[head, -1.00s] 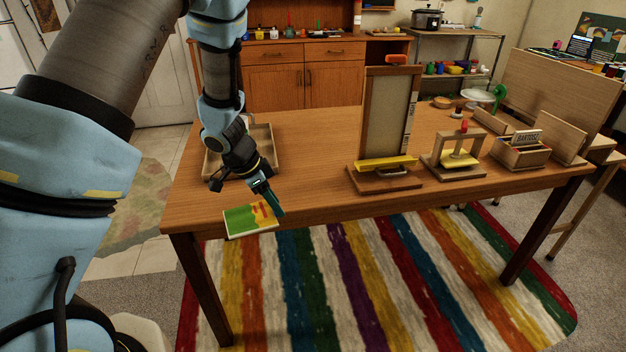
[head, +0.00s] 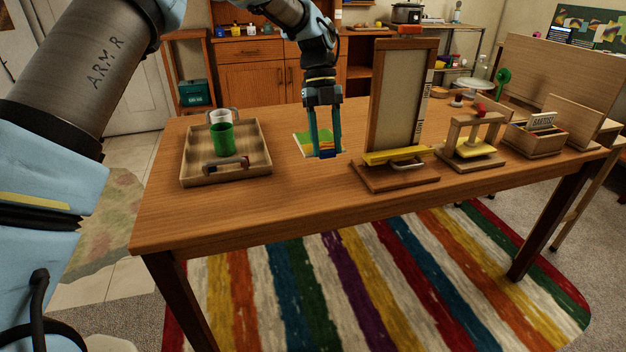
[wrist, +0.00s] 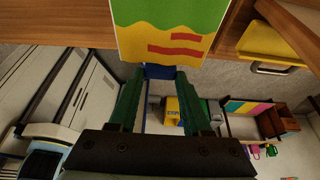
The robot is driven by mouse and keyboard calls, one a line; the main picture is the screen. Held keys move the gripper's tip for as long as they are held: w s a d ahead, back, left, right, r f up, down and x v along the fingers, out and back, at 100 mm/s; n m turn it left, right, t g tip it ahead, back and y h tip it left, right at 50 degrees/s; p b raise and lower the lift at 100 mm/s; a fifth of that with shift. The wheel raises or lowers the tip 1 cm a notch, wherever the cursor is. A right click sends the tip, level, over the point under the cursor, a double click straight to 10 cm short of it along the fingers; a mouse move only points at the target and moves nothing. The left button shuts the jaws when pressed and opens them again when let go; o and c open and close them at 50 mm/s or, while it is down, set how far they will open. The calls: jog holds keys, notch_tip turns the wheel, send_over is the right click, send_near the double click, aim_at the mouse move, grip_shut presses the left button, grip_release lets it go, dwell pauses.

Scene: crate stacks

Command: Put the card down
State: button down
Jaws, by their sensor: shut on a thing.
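The card (head: 302,143), green and yellow with red bars and a pale rim, shows over the table (head: 225,215) between the tray and the tall framed board. My gripper (head: 326,152) points down at its near edge, its green fingers spaced apart with a small blue piece between the tips. In the wrist view the card (wrist: 165,22) extends upward from the fingertips (wrist: 160,75); my gripper is shut at its edge. The card looks nearly flat and low over the wood. I cannot tell whether it touches the table.
A wooden tray (head: 184,171) with a green cup (head: 222,138) and a white mug (head: 215,117) stands at left. The framed board (head: 402,95) with a yellow bar stands close at right. A small press (head: 473,145) and a card box (head: 533,141) are further right. The table's front is clear.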

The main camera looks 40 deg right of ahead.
aim_at(326, 194)
jog(key=shift+r+p, duration=0.4)
jog(key=shift+p, duration=0.75)
jog(key=shift+w+p, duration=0.15)
jog(key=shift+p, duration=0.45)
notch_tip(326, 194, down, 11)
jog(key=shift+r+p, duration=0.15)
jog(key=shift+p, duration=1.05)
jog(key=shift+f, duration=0.2)
jog(key=shift+c, duration=1.7)
grip_release()
jog(key=shift+r, duration=0.1)
